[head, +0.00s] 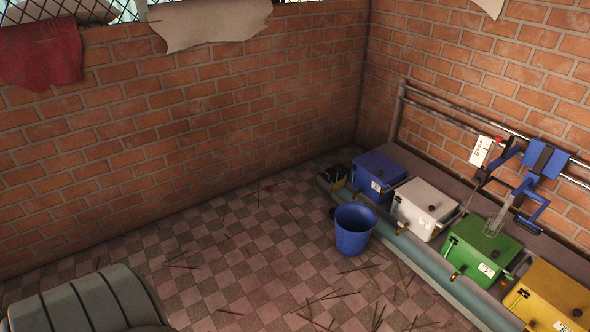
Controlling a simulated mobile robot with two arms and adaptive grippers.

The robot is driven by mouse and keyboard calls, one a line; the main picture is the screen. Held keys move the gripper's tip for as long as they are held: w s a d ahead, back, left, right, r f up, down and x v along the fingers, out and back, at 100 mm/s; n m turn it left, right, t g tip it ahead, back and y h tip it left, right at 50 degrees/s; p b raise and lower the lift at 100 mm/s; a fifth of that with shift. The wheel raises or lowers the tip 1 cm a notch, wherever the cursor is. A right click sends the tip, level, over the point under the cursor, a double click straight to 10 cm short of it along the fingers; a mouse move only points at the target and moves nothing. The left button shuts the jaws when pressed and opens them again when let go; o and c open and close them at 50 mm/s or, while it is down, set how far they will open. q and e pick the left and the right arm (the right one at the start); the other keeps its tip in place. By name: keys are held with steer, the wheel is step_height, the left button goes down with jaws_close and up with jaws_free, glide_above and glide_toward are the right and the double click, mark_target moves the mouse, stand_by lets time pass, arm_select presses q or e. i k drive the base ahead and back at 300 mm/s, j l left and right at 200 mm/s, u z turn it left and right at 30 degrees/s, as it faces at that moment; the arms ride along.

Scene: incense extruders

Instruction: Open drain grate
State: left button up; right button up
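I cannot make out a drain grate for certain. A small dark square piece (335,173) sits at the far end of the raised trough (420,250) along the right wall, left of the blue box; it is too small to tell whether it is a grate or whether it is open. Neither of my grippers shows in the head view.
A blue bucket (354,229) stands on the tiled floor by the trough. Blue (379,170), white (424,205), green (482,246) and yellow (553,298) boxes line the right wall. Thin sticks (330,296) litter the floor. A grey ribbed object (85,302) is at lower left.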

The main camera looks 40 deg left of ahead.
mark_target(344, 167)
steer(key=u, duration=1.05)
steer(key=z, duration=0.35)
steer(key=i+j+z, duration=0.85)
steer(key=i+j, duration=0.2)
steer(key=j, duration=0.2)
